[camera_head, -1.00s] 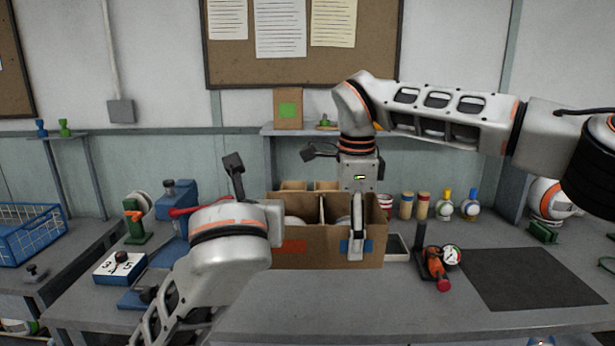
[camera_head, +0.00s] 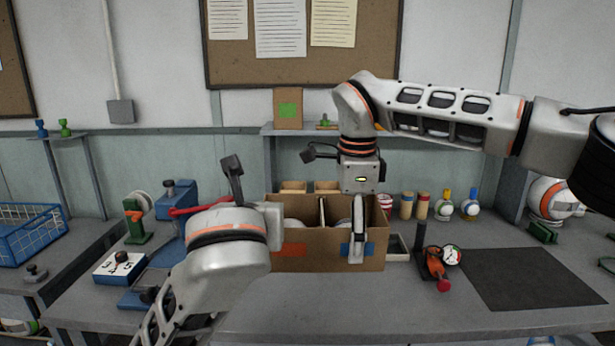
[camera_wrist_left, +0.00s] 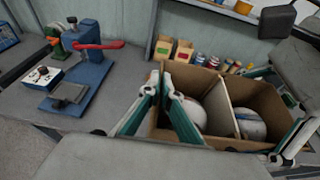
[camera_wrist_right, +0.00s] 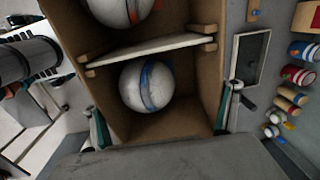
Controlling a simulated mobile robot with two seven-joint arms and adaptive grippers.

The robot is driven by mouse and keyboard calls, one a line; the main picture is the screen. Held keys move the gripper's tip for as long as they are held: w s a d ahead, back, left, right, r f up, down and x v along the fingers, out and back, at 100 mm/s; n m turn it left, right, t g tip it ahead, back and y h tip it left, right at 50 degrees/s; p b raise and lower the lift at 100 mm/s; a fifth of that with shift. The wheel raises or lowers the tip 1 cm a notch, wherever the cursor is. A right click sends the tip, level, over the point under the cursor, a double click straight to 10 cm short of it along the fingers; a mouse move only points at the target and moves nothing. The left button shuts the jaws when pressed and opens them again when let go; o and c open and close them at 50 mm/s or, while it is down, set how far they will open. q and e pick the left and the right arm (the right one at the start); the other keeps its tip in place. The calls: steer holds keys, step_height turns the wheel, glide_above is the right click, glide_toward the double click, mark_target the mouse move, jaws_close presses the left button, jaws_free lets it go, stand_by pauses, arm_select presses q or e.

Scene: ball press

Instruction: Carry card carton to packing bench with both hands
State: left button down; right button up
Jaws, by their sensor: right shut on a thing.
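The open card carton (camera_head: 318,262) has an orange and a blue patch on its front and a divider inside. It holds two white balls, one with a blue band (camera_wrist_right: 147,85) and one with an orange mark (camera_wrist_right: 118,8). My right gripper (camera_head: 357,235) is shut on the carton's right end, its fingers along opposite sides in the right wrist view (camera_wrist_right: 163,118). Whether the carton's base touches the bench is unclear.
The grey bench (camera_head: 330,318) is bare in front of the carton. A blue press (camera_head: 172,225) with a red lever stands to the left. A shelf is behind.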

arm_select(q)
steer(key=s, duration=0.7)
arm_select(e)
steer(key=s, duration=0.7)
arm_select(q)
steer(key=shift+w+d, duration=0.15)
steer(key=shift+w, duration=4.5)
arm_select(e)
steer(key=shift+w, duration=4.7)
arm_select(q)
steer(key=s+f, duration=0.5)
steer(key=s, duration=0.3)
steer(key=s+f, duration=0.6)
steer(key=s, duration=0.3)
steer(key=shift+f, duration=0.2)
arm_select(e)
steer(key=s+f, duration=0.5)
steer(key=s, duration=0.3)
steer(key=s+f, duration=0.6)
steer(key=s, duration=0.3)
arm_select(q)
steer(key=shift+a+r, duration=0.1)
steer(key=shift+a, duration=0.1)
arm_select(e)
steer(key=shift+a, duration=0.15)
